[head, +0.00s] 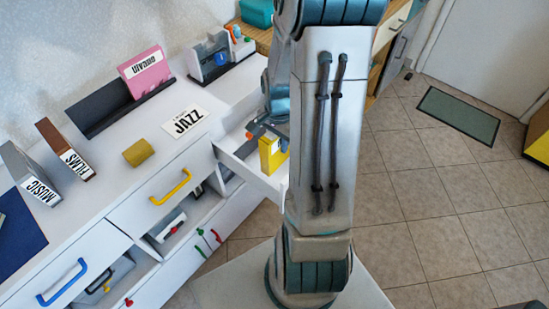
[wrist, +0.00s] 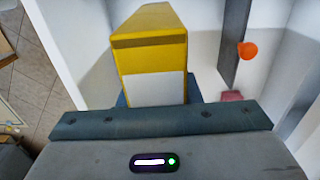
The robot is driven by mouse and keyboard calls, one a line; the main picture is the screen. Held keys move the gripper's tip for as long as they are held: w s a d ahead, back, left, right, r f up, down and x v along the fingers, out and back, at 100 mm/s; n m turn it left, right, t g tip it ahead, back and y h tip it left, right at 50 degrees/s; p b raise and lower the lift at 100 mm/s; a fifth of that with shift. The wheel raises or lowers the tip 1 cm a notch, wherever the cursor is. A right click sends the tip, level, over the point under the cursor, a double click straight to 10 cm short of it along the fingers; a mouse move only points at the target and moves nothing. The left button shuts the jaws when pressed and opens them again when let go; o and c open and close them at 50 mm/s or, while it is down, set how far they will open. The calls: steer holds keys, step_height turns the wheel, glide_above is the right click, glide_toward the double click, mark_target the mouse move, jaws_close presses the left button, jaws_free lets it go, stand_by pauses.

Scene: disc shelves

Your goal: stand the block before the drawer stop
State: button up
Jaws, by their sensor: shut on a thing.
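A yellow block (wrist: 150,45) with a white panel on its near face is between the fingers of my gripper (wrist: 158,100), which is shut on it. In the head view, the yellow block (head: 268,158) shows beside my arm, at the open white drawer (head: 237,168). A small orange knob (wrist: 247,50) is to the right of the block, apart from it, by a grey upright strip (wrist: 232,40) inside the white walls. I cannot tell for sure whether this is the drawer stop. The block's underside is hidden.
A mustard rounded piece (head: 138,152) and a JAZZ card (head: 186,122) lie on the white cabinet top (head: 110,190). A pink sleeve (head: 146,70) stands in a dark rack (head: 100,107). My arm hides part of the drawer.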

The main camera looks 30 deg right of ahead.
mark_target(278, 153)
steer(key=shift+f, duration=2.75)
steer(key=shift+f+b, duration=0.1)
steer(key=shift+b, duration=0.2)
steer(key=shift+f, duration=0.15)
steer(key=o, duration=1)
steer(key=shift+c, duration=0.2)
steer(key=shift+r, duration=0.2)
